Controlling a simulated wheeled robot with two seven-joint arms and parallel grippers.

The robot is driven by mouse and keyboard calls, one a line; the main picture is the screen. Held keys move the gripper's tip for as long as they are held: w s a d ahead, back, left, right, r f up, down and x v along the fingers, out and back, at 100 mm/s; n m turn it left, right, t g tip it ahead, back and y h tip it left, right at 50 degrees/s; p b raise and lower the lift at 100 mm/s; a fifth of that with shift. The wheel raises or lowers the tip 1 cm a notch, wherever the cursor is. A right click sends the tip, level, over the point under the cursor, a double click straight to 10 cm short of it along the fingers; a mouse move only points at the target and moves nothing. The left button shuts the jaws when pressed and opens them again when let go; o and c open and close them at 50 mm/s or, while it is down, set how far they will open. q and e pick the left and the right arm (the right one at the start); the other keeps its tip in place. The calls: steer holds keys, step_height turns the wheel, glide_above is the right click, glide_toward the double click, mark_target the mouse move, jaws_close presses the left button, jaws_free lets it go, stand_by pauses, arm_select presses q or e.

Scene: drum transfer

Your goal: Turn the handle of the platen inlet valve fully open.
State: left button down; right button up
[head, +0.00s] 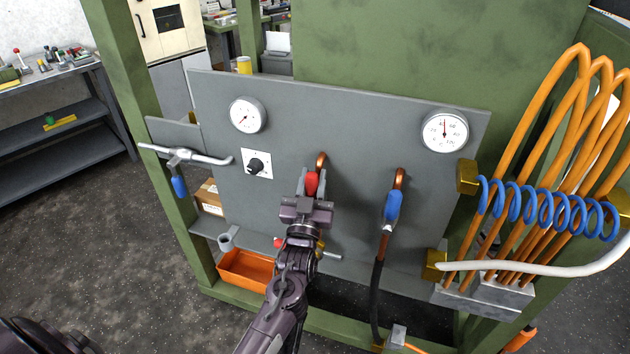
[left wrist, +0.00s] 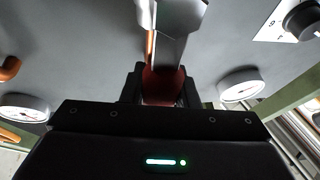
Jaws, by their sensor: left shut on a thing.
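A valve with a red handle (head: 312,184) sits on a copper pipe (head: 321,160) in the middle of the grey panel (head: 350,130). My left gripper (head: 309,196) is shut on the red handle and hides part of the valve. In the left wrist view the red handle (left wrist: 162,84) lies between the two dark fingers, with a pale metal part (left wrist: 178,48) beyond it. Which valve is the platen inlet cannot be read from any label. My right gripper is not in view.
A blue-handled valve (head: 392,206) hangs on a copper pipe to the right. Another blue handle (head: 179,187) is at the panel's left. Two gauges (head: 247,115) (head: 444,131) and a black knob (head: 257,165) are on the panel. Orange hoses (head: 566,130) crowd the right side.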

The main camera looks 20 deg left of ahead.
mark_target(310, 195)
arm_select(q)
steer(key=shift+f, duration=0.15)
steer(key=c, duration=1.1)
jaws_free()
steer(key=b+v, duration=0.2)
steer(key=v, duration=0.5)
steer(key=shift+s+b, duration=0.3)
steer(key=shift+s, duration=0.1)
